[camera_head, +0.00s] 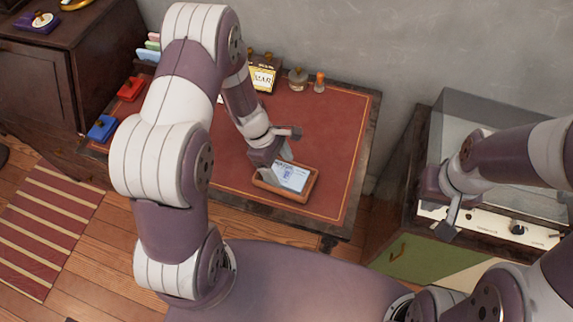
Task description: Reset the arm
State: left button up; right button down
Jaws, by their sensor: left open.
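My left gripper (281,156) is over the red-topped desk, at the upper left edge of a small brown tray (308,191). It is open, with its fingers spread and nothing visible between them. A pale card with a blue print (291,177) lies in the tray. The gripper partly hides the tray's left end. My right gripper (447,216) hangs at the right, in front of the white-panelled appliance. One finger points down, and I cannot tell whether it is open or shut. No teapot is recognisable.
The desk (338,123) holds a calendar (263,78), a glass jar (298,79), an orange-topped stamp (319,82), a red pad (131,89) and a blue pad (102,128). A dark cabinet (35,85) stands left. The desk's right part is clear.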

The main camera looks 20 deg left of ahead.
pick_arm(q)
jog(key=s+a+r+m+y, duration=0.2)
jog(key=s+r+m, duration=0.1)
jog(key=r+m, duration=0.4)
jog(key=s+a+r+m+t+y+p, duration=0.1)
jog(key=s+a+r+m+y, duration=0.1)
jog(key=s+r+m, duration=0.2)
notch_tip(320, 180, up, 6)
jog(key=m, duration=0.3)
jog(key=shift+s+m+t, duration=0.3)
jog(key=shift+s+d+r, duration=0.1)
jog(key=shift+s+r, duration=0.05)
